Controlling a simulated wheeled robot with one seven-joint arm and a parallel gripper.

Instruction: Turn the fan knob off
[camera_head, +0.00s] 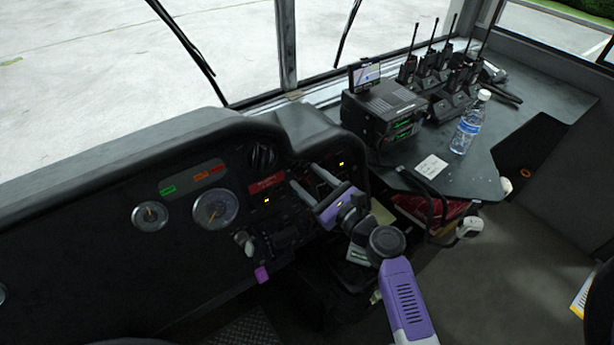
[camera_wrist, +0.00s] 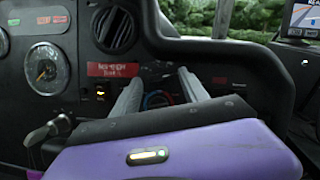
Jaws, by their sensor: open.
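The dark dashboard control panel (camera_wrist: 215,62) fills the middle of the wrist view. My gripper (camera_head: 309,176) is purple and grey and reaches toward this panel from the right. In the wrist view its two grey fingers (camera_wrist: 162,75) are spread apart with nothing held between them. Between the fingers a round dial (camera_wrist: 157,101) with a blue and red arc shows partly. I cannot tell whether it is the fan knob or which way it is turned. The fingers hide parts of the panel around it. I cannot tell whether they touch the panel.
A round air vent (camera_wrist: 114,29), a red label (camera_wrist: 115,69) and gauges (camera_head: 215,209) lie left of my gripper. A radio unit (camera_head: 385,110), several walkie-talkies (camera_head: 452,98) and a water bottle (camera_head: 467,126) stand on the right shelf. A dashboard ledge (camera_head: 310,135) overhangs the panel.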

